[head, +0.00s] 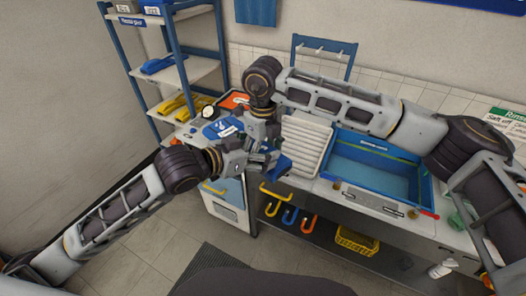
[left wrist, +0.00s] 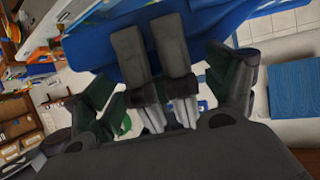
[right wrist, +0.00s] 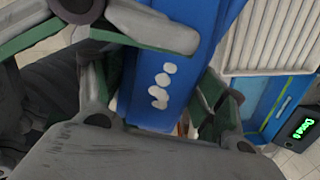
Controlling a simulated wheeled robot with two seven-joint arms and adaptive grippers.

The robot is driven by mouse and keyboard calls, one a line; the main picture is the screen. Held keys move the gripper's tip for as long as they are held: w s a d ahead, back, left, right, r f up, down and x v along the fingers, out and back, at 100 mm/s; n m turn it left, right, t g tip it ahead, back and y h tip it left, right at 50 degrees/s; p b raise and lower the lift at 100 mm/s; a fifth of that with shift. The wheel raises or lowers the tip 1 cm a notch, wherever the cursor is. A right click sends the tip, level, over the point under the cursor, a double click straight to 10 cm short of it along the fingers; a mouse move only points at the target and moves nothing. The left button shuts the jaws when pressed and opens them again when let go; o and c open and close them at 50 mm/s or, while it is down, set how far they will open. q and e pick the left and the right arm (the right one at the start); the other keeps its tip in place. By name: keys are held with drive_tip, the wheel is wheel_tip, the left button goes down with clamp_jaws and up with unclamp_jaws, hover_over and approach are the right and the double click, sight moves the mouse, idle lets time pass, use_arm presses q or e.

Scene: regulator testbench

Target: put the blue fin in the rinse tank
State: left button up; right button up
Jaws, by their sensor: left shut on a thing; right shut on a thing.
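The blue fin (head: 222,128) is held above the bench, left of the white ribbed drainboard; a blue part of it also shows below the grippers. My left gripper (head: 250,160) is shut on it, coming from the left. My right gripper (head: 263,135) is shut on it too, from above. The fin's blue surface fills the top of the left wrist view (left wrist: 220,25). In the right wrist view it shows white marks between the jaws (right wrist: 180,60). The grippers hide its middle. The rinse tank (head: 375,180) is an open blue basin to the right.
The ribbed drainboard (head: 303,145) lies between grippers and tank. A shelf rack (head: 165,70) with yellow and blue fins stands at left. An orange item in a tray (head: 235,101) is behind. Hooks (head: 290,215) and a yellow crate (head: 357,241) are below the bench.

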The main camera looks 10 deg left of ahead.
use_arm(q)
drive_tip(key=o, duration=1.1)
